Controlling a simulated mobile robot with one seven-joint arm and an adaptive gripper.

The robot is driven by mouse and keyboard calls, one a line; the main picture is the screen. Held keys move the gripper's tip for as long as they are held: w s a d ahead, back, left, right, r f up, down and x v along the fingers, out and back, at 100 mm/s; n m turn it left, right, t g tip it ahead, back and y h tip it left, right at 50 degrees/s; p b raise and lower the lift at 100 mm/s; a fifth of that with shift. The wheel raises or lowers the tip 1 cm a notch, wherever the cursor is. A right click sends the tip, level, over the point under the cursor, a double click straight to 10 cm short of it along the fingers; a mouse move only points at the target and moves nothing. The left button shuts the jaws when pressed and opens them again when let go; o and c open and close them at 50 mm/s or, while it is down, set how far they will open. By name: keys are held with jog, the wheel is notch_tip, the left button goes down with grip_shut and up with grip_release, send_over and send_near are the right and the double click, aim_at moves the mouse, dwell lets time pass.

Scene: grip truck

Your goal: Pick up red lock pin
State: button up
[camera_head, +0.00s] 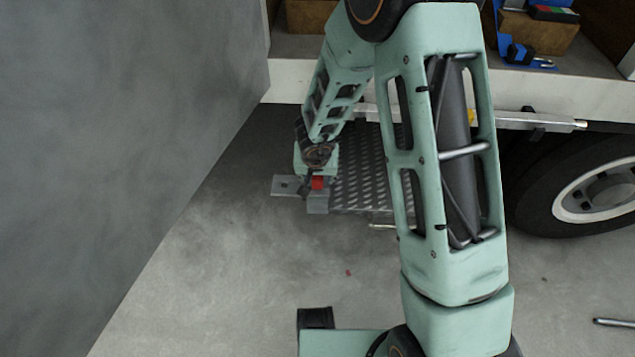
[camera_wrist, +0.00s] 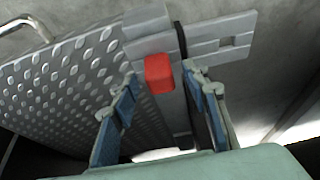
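The red lock pin (camera_wrist: 159,74) shows as a small red block on a grey metal bracket (camera_wrist: 215,42), at the edge of a diamond-plate step (camera_wrist: 60,85). In the head view the pin (camera_head: 318,183) is just below the end of my arm, partly hidden. My gripper (camera_wrist: 161,84) is open, with one blue-padded finger on each side of the pin in the wrist view. Gaps show between the pin and both fingers. I cannot tell how far the fingertips are from it in depth.
A grey wall (camera_head: 150,130) stands at the left. The truck's wheel (camera_head: 590,190) is at the right, under the truck bed edge (camera_head: 560,97). A metal rod (camera_head: 614,322) lies on the floor at the lower right. The floor (camera_head: 220,270) in front of the step is mostly clear.

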grip_shut()
jog(key=shift+r, duration=0.1)
